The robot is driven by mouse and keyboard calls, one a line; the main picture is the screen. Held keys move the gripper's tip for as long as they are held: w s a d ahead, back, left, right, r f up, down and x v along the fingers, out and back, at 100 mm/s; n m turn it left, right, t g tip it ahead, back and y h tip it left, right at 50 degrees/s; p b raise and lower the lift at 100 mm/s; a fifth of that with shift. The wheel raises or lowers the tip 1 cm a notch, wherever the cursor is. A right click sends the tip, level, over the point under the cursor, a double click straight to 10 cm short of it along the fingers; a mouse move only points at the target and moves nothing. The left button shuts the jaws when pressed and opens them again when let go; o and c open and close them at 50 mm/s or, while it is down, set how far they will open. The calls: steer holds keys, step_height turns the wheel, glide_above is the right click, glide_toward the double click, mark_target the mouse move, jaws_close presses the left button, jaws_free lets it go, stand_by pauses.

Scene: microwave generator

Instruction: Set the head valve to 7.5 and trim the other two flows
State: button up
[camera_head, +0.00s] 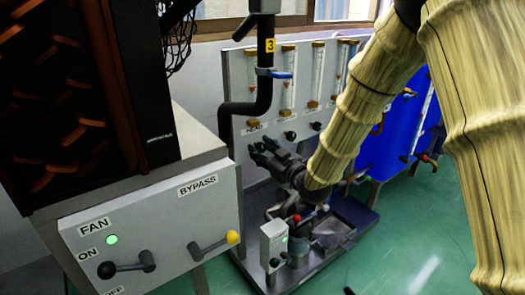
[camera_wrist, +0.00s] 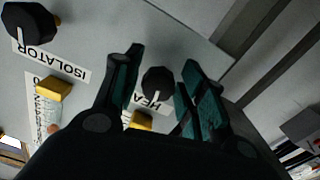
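The flow panel (camera_head: 237,85) carries several upright clear flow tubes (camera_head: 288,78) with brass ends and black knobs below. My gripper (camera_head: 262,150) is at the panel's lower left, under the leftmost label. In the wrist view my gripper (camera_wrist: 162,62) is open, with a dark finger on each side of the black head valve knob (camera_wrist: 157,82). Gaps show on both sides of the knob. Its label is upside down and partly hidden by a finger. The isolator knob (camera_wrist: 30,20) is at upper left. Other knobs (camera_head: 290,135) are right of my gripper. Float readings are too small to tell.
A fan and bypass box (camera_head: 150,235) stands at front left. A small grey box (camera_head: 273,245) is on the base below. Blue equipment (camera_head: 395,125) is behind my arm. Green floor is open at right.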

steer(key=c, duration=0.6)
steer(key=shift+r+n+p, duration=0.1)
steer(key=shift+n+p, duration=0.35)
steer(key=shift+n, duration=0.45)
steer(key=shift+d+n+p, duration=0.1)
steer(key=shift+n+p, duration=0.3)
steer(key=shift+n, duration=1.5)
steer(key=o, duration=1)
steer(key=shift+o, duration=0.2)
steer(key=shift+w, duration=0.1)
steer(key=v, duration=1.2)
